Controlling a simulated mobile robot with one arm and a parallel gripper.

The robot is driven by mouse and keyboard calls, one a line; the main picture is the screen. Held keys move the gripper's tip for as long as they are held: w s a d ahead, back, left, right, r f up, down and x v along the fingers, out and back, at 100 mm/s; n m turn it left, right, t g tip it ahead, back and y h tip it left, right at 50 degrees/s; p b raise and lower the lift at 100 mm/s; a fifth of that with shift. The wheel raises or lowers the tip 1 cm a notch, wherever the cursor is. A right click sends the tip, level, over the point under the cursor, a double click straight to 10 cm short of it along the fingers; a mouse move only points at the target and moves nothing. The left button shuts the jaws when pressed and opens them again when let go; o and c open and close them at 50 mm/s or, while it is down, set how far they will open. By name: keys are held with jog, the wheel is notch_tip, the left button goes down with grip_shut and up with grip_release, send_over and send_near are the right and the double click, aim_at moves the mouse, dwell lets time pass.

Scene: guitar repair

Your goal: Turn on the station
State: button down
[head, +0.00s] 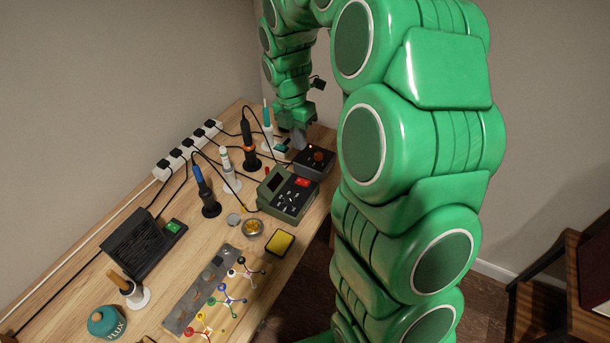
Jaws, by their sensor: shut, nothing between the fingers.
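A grey-green station box (283,207) stands near the right edge of the wooden table, with a dark display, several knobs or buttons and a bright red switch (302,183) on its top panel. A smaller dark box (309,168) with an orange-brown knob sits just behind it. I cannot tell from the picture whether either is powered. My gripper (299,140) points down at the far right end of the table, behind the smaller dark box and apart from the red switch. It is shut and empty. Its tips are small and partly hard to make out.
Soldering irons in stands (208,207) and cables crowd the area left of the boxes. A white power strip (186,152) runs along the back.

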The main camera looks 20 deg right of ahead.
jog(key=w+f+n, duration=0.1)
jog(key=w, duration=0.1)
send_near(306, 183)
jog(key=f, duration=0.6)
jog(key=shift+s+d+f, duration=0.3)
jog(key=shift+s+f, duration=0.05)
dwell(0.3)
